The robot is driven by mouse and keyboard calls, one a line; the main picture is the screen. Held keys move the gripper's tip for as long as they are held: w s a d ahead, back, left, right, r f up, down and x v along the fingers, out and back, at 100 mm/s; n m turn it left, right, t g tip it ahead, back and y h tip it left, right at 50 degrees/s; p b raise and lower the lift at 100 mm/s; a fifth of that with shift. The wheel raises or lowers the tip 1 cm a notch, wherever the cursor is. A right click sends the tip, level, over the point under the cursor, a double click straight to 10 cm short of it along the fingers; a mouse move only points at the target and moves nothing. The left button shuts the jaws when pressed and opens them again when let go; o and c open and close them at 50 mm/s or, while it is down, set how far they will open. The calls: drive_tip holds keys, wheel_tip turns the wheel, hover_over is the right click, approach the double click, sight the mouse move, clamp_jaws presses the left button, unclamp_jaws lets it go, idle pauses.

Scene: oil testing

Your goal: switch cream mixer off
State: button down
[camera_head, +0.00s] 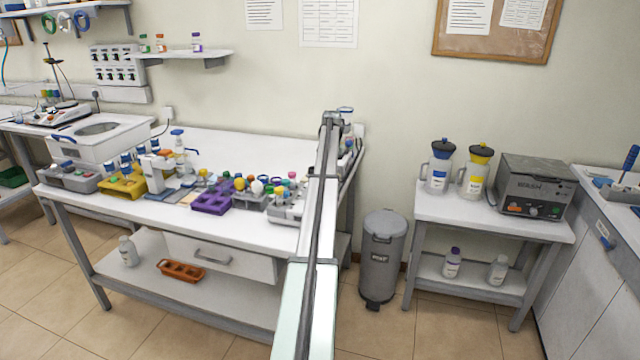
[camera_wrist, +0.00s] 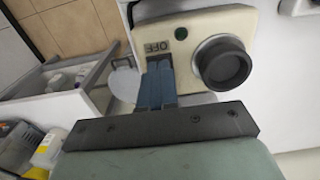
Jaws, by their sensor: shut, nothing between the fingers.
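The cream mixer (camera_wrist: 205,20) fills the top of the wrist view as a cream-coloured box front. It carries an OFF label (camera_wrist: 157,46), a small round green button or light (camera_wrist: 181,33) and a large black knob (camera_wrist: 223,64). My gripper (camera_wrist: 160,62) is shut and empty, its blue fingers close together. Its tips are right at the lower edge of the OFF label; whether they touch the panel I cannot tell. They hide what lies just below the label. In the head view my arm crosses the right end of the long table and mostly hides the mixer and gripper.
The long white table (camera_head: 240,148) holds a purple rack (camera_head: 212,198), a yellow rack (camera_head: 122,187) and several bottles. A grey bin (camera_head: 383,258) stands right of it. Farther right, a small table (camera_head: 505,222) holds two jugs and a grey wash unit (camera_head: 536,186).

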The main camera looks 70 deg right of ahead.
drive_tip(key=shift+r, duration=3.2)
